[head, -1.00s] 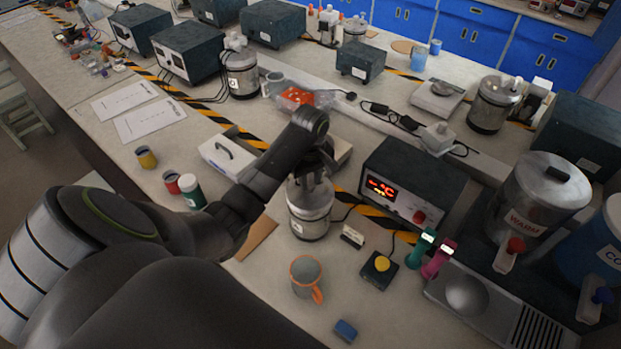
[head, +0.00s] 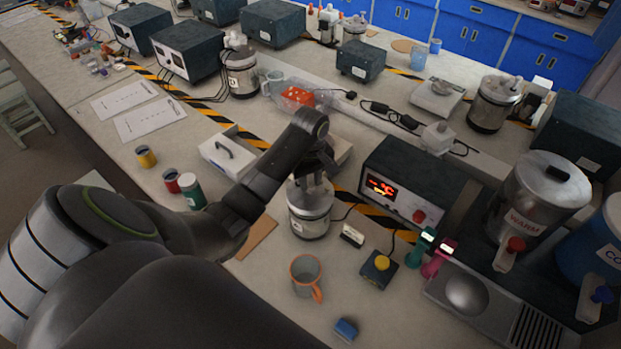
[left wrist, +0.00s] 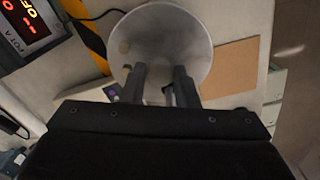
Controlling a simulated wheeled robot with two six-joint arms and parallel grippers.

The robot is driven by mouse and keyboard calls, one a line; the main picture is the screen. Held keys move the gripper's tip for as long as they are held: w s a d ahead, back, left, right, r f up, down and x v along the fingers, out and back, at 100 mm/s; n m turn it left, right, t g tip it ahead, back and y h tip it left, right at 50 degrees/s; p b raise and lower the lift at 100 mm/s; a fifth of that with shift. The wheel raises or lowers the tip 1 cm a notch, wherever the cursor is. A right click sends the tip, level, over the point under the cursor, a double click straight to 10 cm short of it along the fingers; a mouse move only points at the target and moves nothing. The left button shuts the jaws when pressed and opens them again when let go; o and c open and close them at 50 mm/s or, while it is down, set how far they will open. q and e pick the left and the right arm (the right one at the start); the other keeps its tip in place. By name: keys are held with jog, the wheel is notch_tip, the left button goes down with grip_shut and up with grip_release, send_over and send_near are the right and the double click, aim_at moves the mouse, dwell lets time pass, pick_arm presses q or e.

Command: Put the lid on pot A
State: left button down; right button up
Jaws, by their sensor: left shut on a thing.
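Pot A (head: 309,224) is a metal jar-like pot with a dark base and a white label, upright on the bench left of the dark control box (head: 411,189). That box shows a POT A label in the left wrist view (left wrist: 27,27). My left gripper (head: 312,181) is directly over the pot, pointing down. In the left wrist view its fingers (left wrist: 160,88) are shut at the near part of a pale round lid (left wrist: 165,35). The knob is mostly hidden by the fingers. The lid is over the pot's mouth; I cannot tell whether it touches the rim. My right gripper is out of view.
A grey mug with an orange handle (head: 305,277), a yellow-button box (head: 380,268) and a blue block (head: 345,329) stand in front. A brown board (head: 257,237) lies left of the pot. A large WARM urn (head: 538,200) stands at right.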

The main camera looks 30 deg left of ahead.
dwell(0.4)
pick_arm(q)
jog(key=c, duration=1)
grip_release()
jog(key=shift+c, duration=0.2)
jog(key=shift+f, duration=0.1)
